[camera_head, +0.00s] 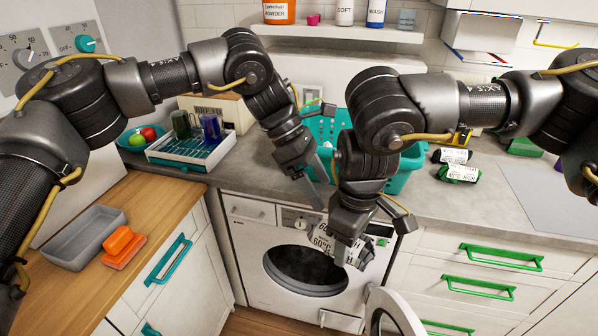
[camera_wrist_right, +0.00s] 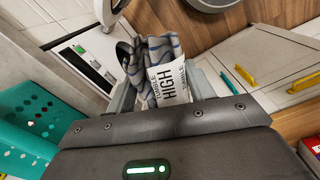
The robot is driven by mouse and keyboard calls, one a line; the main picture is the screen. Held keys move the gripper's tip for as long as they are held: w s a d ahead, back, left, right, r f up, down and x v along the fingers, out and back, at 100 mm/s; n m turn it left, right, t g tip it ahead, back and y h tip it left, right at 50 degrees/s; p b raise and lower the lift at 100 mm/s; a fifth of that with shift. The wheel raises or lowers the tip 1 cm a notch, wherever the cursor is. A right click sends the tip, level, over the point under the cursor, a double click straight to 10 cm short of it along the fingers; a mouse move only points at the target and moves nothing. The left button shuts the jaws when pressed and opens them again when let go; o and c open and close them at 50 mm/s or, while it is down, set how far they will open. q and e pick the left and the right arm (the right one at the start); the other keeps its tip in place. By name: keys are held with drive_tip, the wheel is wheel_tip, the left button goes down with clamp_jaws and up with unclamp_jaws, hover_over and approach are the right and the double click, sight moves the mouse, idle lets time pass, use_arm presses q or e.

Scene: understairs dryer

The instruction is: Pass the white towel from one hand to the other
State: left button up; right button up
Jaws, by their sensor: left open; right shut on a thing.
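The white towel is a rolled bundle in whitish grey with darker blue-grey stripes and a printed white label. My right gripper (camera_head: 346,240) is shut on the towel (camera_head: 325,243) and holds it in the air in front of the washing machine's upper front. The right wrist view shows the towel (camera_wrist_right: 157,72) between the fingers, its label reading "HIGH". My left gripper (camera_head: 319,184) is open and empty, pointing down above the counter's front edge, higher than the towel and a little left of it. The left gripper does not touch the towel.
A teal perforated basket (camera_head: 406,172) stands on the counter behind the right arm. Two labelled rolls (camera_head: 458,173) lie right of it. A dish rack (camera_head: 190,150) stands at the left. The machine door (camera_head: 388,310) hangs open below the towel.

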sight(316, 221)
use_arm(q)
drive_tip(key=s+a+r+m+y, duration=0.2)
drive_tip(key=a+r+m, duration=0.1)
drive_tip(key=a+r, duration=0.1)
drive_tip(key=x, duration=1.2)
drive_tip(key=shift+w+d+f, duration=0.2)
drive_tip(key=c, duration=1.1)
use_arm(e)
drive_tip(key=o, duration=1.1)
